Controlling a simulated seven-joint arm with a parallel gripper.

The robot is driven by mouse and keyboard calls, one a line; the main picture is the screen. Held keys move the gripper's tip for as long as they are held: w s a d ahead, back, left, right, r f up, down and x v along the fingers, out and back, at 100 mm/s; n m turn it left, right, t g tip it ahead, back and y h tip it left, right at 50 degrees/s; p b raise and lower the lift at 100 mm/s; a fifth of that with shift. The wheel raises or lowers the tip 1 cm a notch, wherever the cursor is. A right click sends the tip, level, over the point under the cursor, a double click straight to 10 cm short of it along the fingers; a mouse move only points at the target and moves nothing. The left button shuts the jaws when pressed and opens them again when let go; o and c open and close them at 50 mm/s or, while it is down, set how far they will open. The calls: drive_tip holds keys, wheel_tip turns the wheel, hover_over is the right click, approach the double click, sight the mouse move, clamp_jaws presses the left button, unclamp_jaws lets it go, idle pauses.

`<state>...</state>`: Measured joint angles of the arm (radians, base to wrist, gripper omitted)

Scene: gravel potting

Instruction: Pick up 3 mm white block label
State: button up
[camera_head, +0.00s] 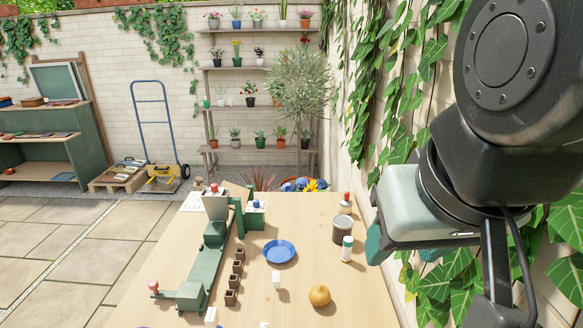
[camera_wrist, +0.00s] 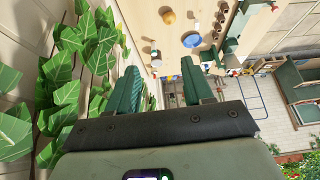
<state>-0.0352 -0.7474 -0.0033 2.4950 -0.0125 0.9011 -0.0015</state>
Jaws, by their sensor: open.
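Small white blocks stand on the wooden table in the head view. One (camera_head: 276,280) is in front of the blue saucer, another (camera_head: 211,316) is near the front left, and a third (camera_head: 264,325) is cut off by the bottom edge. Any writing on them is too small to read, so I cannot tell which is the 3 mm one. My gripper (camera_head: 402,250) is at the right, above and beside the table's right edge, away from the blocks. In the wrist view my gripper (camera_wrist: 163,85) has its green fingers apart with nothing between them.
On the table are a blue saucer (camera_head: 280,251), a round orange-brown object (camera_head: 319,295), a grey tin (camera_head: 343,229), a white-green bottle (camera_head: 347,249), small brown pots (camera_head: 234,281) and a long green apparatus (camera_head: 205,265). An ivy-covered wall (camera_head: 385,90) is close on the right.

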drive_tip(key=w+a+f+n+y, duration=0.1)
drive_tip(key=w+a+f+n, duration=0.4)
drive_tip(key=w+f, duration=0.35)
drive_tip(key=w+a+f+n, duration=0.4)
drive_tip(key=w+f+n, duration=0.2)
drive_tip(key=w+f, duration=0.3)
drive_tip(key=n+t+h, duration=0.1)
drive_tip(key=n+t, duration=0.6)
drive_tip(key=n, duration=1.4)
approach(276, 275)
drive_tip(key=d, duration=0.3)
drive_tip(key=shift+w+f, duration=0.2)
drive_tip(key=shift+f, duration=0.15)
drive_tip(key=n, duration=0.2)
drive_tip(key=a+f+n+y, duration=0.1)
drive_tip(key=n, duration=0.1)
drive_tip(key=shift+a+t, duration=0.15)
drive_tip(key=shift+t, duration=0.25)
drive_tip(key=shift+w+a+n, duration=0.1)
drive_tip(key=shift+w+n, duration=0.15)
drive_tip(key=shift+n, duration=0.15)
drive_tip(key=x, duration=0.5)
drive_tip(key=shift+a+f, duration=0.1)
drive_tip(key=shift+a, duration=0.05)
drive_tip(key=x, duration=0.5)
drive_tip(key=shift+a+f, duration=0.1)
drive_tip(key=shift+a, duration=0.25)
